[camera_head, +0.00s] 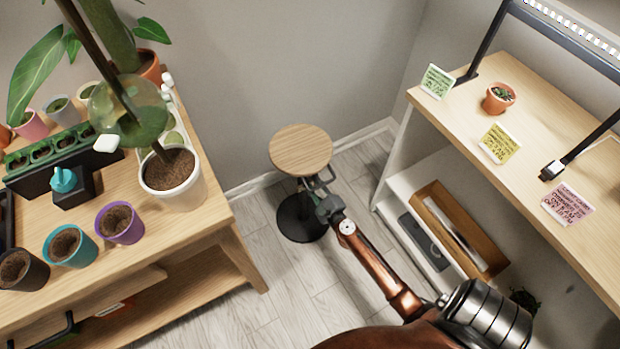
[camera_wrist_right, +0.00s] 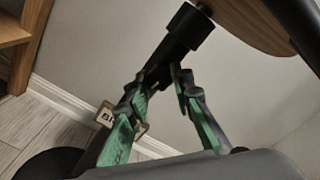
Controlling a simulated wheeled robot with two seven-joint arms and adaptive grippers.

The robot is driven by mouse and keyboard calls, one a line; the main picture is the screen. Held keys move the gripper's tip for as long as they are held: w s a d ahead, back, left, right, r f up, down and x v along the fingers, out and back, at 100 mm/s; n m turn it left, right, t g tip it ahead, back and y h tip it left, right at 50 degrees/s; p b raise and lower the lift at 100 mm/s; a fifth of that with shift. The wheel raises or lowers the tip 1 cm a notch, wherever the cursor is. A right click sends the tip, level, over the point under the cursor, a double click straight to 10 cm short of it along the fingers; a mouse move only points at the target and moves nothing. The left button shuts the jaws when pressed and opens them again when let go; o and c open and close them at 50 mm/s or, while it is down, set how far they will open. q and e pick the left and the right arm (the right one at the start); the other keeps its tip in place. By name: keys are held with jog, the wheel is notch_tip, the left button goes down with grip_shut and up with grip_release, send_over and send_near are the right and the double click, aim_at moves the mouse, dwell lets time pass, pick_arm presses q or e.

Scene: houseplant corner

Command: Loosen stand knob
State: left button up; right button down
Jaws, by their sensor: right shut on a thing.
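The plant stand has a round wooden top (camera_head: 301,149), a dark post and a round black base (camera_head: 302,219), and stands on the floor in the corner. My right gripper (camera_head: 324,190) reaches it just under the right front of the top. In the wrist view its green-padded fingers (camera_wrist_right: 169,82) close in at the dark post, below the black collar (camera_wrist_right: 187,27) under the wooden top. It is shut on the stand knob, which is mostly hidden between the fingertips. My left gripper is out of view.
A wooden bench (camera_head: 150,236) with several pots and a big-leaved plant stands at the left. A shelf unit (camera_head: 540,135) with cards, a small potted plant (camera_head: 498,97) and a lamp frame stands at the right. Floor between them is clear around the stand.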

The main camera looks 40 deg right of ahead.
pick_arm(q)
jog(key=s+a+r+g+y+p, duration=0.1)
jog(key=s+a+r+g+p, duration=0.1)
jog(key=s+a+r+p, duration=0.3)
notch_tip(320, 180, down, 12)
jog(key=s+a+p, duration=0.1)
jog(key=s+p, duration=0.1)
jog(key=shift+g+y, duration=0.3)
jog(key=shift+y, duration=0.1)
pick_arm(e)
jog(key=shift+a+r+n, duration=0.1)
jog(key=shift+n, duration=9.8)
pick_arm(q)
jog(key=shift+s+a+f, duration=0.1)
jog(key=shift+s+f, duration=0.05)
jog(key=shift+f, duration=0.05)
pick_arm(e)
jog(key=c, duration=1.7)
grip_release()
